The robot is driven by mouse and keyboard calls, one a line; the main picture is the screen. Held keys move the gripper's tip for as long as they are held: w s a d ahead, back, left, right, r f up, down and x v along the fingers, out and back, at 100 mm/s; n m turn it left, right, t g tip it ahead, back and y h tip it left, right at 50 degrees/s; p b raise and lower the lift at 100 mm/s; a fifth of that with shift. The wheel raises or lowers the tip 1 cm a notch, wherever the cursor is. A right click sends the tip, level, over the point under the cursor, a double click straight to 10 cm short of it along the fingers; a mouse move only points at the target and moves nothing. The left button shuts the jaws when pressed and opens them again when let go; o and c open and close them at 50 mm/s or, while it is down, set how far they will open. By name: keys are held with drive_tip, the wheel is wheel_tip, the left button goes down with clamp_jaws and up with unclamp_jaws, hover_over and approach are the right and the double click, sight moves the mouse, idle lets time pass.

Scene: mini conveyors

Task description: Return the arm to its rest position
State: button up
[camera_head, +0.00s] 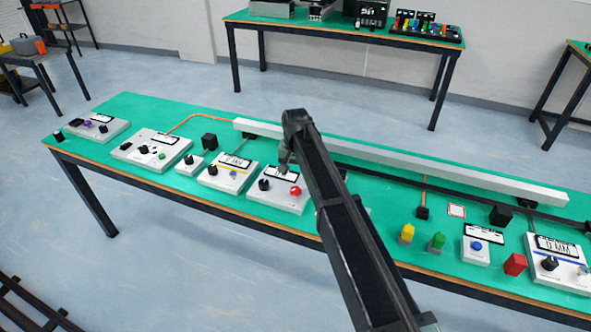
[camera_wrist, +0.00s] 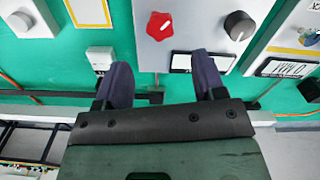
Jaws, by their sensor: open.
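My arm reaches from the lower right of the head view up over the long green table (camera_head: 150,110). My gripper (camera_head: 284,160) hangs from its end, above a white control box (camera_head: 262,198) with a red knob (camera_head: 296,190) and a black knob (camera_head: 264,184). In the wrist view my gripper (camera_wrist: 160,85) is open, its two dark fingers apart with nothing between them. The red knob (camera_wrist: 159,26) and a grey-black knob (camera_wrist: 239,25) lie beyond the fingertips. Whether the fingers touch the box cannot be told.
More control boxes stand left (camera_head: 150,148) and right (camera_head: 560,265). A long grey rail (camera_head: 400,165) runs along the table. Yellow (camera_head: 407,232), green (camera_head: 437,241) and red (camera_head: 514,264) pieces stand to the right.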

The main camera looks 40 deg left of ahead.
drive_tip(key=shift+r, duration=0.9)
drive_tip(key=s+d+m+p, duration=0.1)
drive_tip(key=s+d+m, duration=0.1)
drive_tip(key=d, duration=1.9)
drive_tip(key=s+d+r+m+p, duration=0.1)
drive_tip(key=s+d, duration=0.3)
drive_tip(key=d, duration=1.7)
drive_tip(key=s+d+r+m, duration=0.1)
drive_tip(key=s+d, duration=0.3)
drive_tip(key=d, duration=1.7)
drive_tip(key=shift+d+r+m+p, duration=0.25)
drive_tip(key=shift+d+m+p, duration=0.15)
drive_tip(key=shift+m, duration=0.5)
